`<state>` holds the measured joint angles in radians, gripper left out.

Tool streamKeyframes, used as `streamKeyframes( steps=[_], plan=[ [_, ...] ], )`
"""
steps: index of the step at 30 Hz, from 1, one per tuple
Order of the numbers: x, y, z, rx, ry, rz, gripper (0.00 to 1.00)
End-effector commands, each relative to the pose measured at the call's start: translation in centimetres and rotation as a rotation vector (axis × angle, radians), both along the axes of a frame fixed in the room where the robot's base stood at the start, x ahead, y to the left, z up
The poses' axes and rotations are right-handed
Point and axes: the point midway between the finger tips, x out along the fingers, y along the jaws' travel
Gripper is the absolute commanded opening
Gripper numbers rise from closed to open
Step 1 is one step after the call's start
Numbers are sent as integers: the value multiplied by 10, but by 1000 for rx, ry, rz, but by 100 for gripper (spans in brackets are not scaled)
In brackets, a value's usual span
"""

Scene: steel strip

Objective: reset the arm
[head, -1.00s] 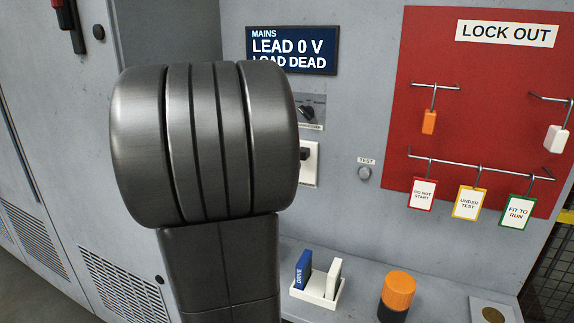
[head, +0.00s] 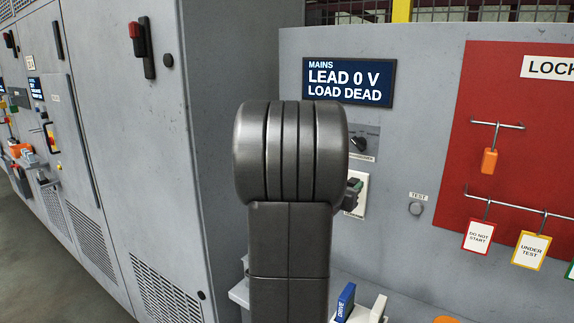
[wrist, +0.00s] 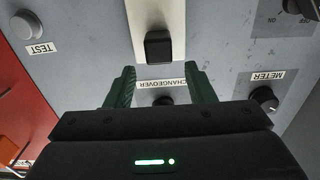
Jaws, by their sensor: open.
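My gripper (wrist: 162,82) is open, its two green fingers spread and nothing between the tips in the wrist view. It faces a grey panel that appears upside down there. A black switch (wrist: 159,45) on a white plate (wrist: 159,14) lies just past the fingertips, in line with the gap. The arm hides the rest of the gripper. I cannot tell how far the fingertips are from the panel.
A METER knob (wrist: 264,99) and a TEST button (wrist: 26,25) flank the gripper. The mains display (head: 349,82) reads LEAD 0 V, LOAD DEAD. A red lock-out board (head: 500,160) with hanging tags is at right. Grey cabinets (head: 110,130) line the left.

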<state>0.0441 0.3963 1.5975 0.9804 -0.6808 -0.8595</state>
Motion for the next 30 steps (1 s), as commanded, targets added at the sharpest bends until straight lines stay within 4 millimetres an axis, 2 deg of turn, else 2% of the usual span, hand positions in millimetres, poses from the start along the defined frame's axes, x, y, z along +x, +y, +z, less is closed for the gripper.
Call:
streamKeyframes(
  steps=[3, 9, 15, 25, 30],
  plan=[
    [17, -12, 1, 1, 1, -2, 49],
    [38, -26, 0, 0, 1, -1, 49],
    [37, -25, -8, 0, 0, 0, 49],
    [36, -25, -8, 0, 0, 0, 49],
    [36, -25, -1, 0, 0, 0, 49]
  ],
)
